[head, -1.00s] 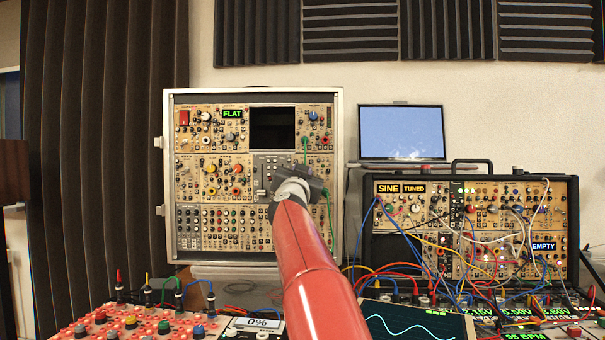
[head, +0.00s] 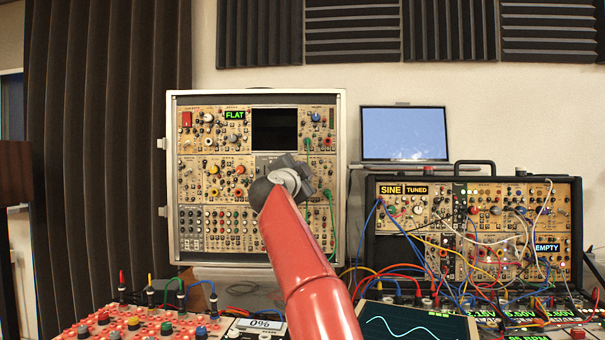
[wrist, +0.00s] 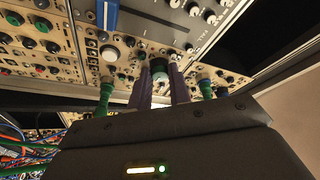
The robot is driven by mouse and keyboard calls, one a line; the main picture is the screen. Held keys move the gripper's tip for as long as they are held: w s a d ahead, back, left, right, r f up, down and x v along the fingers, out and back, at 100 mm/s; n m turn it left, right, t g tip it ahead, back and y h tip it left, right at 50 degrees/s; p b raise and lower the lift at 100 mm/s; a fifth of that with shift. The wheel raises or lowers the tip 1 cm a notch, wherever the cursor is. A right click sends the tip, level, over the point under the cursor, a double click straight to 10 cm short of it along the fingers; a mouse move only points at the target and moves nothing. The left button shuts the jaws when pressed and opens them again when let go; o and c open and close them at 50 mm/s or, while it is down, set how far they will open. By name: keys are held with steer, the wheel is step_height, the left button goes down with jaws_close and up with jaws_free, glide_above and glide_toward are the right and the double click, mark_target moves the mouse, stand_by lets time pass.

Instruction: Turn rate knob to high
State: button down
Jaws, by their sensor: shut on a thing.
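My gripper (wrist: 161,88) is in front of the panel of the tall silver-framed module case (head: 342,150). In the wrist view its two dark fingers are shut on a small dark greenish knob (wrist: 158,67). The fingers hide the knob's sides, and I can read neither its label nor its pointer setting. In the head view the gripper body (head: 308,178) and my red arm hide this part of the panel, so the knob does not show there.
Green cable plugs (wrist: 104,95) stand out from the panel on both sides of my fingers. A green cable (head: 333,225) hangs at the case's right side. A second, cable-filled case (head: 480,180) stands to the right. Displays and a red knob board (head: 130,330) lie in front.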

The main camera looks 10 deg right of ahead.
stand_by(0.5)
steer(key=c, duration=1.3)
jaws_free()
steer(key=b+v, duration=0.4)
steer(key=v, duration=0.3)
steer(key=shift+s+a, duration=0.2)
steer(key=shift+s, duration=0.15)
steer(key=shift+f, duration=0.1)
